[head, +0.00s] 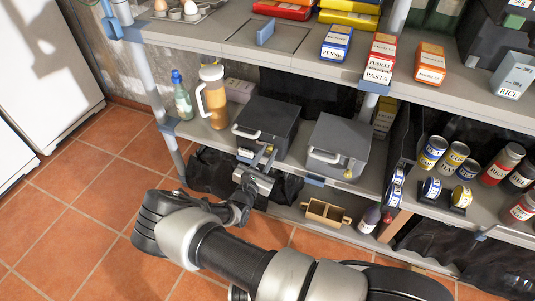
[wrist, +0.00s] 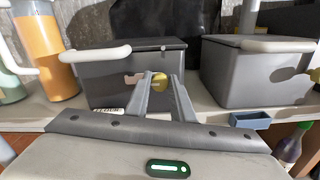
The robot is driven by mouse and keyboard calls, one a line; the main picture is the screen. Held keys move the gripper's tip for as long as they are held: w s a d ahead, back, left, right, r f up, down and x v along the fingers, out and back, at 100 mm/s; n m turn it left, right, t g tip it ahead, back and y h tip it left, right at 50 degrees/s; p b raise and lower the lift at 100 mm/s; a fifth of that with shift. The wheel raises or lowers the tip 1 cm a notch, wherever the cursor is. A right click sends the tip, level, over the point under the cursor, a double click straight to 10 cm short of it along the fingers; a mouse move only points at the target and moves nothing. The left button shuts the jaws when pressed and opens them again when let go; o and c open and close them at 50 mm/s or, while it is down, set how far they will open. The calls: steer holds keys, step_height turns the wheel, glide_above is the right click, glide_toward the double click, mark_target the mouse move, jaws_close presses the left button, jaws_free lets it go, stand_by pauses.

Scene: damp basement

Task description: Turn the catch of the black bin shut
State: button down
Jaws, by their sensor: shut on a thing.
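The black bin (head: 275,118) stands on the middle shelf, lid down, with a pale handle on its front. In the wrist view its dark front (wrist: 105,85) faces me. Its catch, a yellowish knob (wrist: 160,83) with a beige tab to the left, sits high on the right of the front. My gripper (head: 264,159) reaches this front from below; in the wrist view its fingertips (wrist: 162,77) are on either side of the knob, shut on it. The fingers hide part of the catch, so its exact angle is hard to tell.
A grey bin (head: 338,143) with a similar handle and catch stands close on the right. An orange jug (head: 212,98) and a green bottle (head: 181,98) stand to the left. The upper shelf (head: 220,48) overhangs behind. The tiled floor at left is clear.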

steer(key=shift+m+p, duration=0.3)
steer(key=shift+m, duration=0.1)
steer(key=m+p, duration=0.2)
steer(key=m, duration=0.1)
steer(key=shift+r+m, duration=0.1)
steer(key=shift+m, duration=0.2)
steer(key=m+p, duration=0.2)
steer(key=m, duration=0.2)
steer(key=shift+m, duration=0.3)
steer(key=m+p, duration=0.2)
steer(key=m, duration=0.2)
steer(key=shift+f+m+p, duration=0.15)
steer(key=shift+m+p, duration=0.45)
steer(key=shift+m, duration=0.65)
steer(key=shift+f+m+p, duration=0.1)
steer(key=shift+m+p, duration=0.5)
steer(key=shift+m, duration=0.65)
steer(key=c, duration=1.5)
jaws_free()
steer(key=shift+c, duration=0.2)
